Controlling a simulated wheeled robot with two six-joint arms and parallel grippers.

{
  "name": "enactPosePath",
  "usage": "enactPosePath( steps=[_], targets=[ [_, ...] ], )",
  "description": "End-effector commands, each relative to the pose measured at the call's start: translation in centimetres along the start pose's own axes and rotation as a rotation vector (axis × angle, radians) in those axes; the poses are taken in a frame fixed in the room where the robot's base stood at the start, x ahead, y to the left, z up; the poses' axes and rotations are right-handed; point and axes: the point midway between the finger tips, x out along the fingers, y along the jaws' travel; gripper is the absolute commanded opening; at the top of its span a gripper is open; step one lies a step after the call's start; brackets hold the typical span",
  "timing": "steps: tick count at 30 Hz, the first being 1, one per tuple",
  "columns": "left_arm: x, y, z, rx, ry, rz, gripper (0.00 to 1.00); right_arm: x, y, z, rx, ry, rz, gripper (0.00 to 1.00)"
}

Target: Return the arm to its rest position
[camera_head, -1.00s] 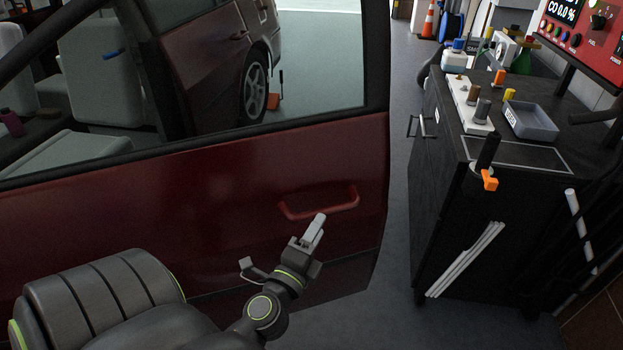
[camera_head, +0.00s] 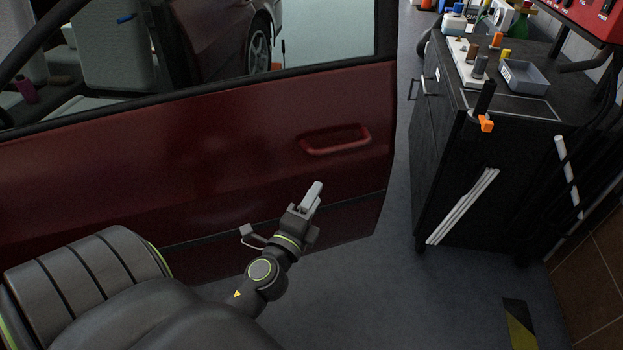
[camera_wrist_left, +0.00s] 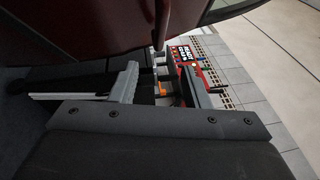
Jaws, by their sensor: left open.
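My left gripper (camera_head: 311,197) is in front of the dark red car door (camera_head: 200,170), below and to the left of its red handle (camera_head: 335,140). A gap shows between the gripper and the handle, and it holds nothing. In the left wrist view the two fingers of the left gripper (camera_wrist_left: 158,82) stand apart with nothing clamped between them. The door panel (camera_wrist_left: 100,28) fills the upper left of that view. My right gripper is in neither view.
A black tool cabinet (camera_head: 452,180) stands at the right, with a grey tray (camera_head: 524,78), bottles and an orange clip (camera_head: 486,124) on it. White tubes (camera_head: 463,207) hang on its side. Grey floor (camera_head: 385,280) is clear between door and cabinet.

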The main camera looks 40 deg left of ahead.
Motion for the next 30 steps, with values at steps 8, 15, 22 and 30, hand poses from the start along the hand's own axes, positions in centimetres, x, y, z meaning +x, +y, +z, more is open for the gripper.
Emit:
enactPosePath(
  steps=[8,15,22,30],
  targets=[
    [0.0,0.0,0.0,0.000,0.000,0.000,0.42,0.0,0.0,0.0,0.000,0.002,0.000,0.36],
    [-0.2,2.1,0.1,-0.045,-0.011,0.052,0.42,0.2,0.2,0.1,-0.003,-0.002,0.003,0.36],
    [-3.7,15.8,0.9,-0.355,-0.139,0.406,0.42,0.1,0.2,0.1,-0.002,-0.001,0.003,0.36],
    [-15.9,32.6,0.7,-0.756,-0.468,0.888,0.42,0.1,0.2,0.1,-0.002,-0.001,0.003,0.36]
  ],
)
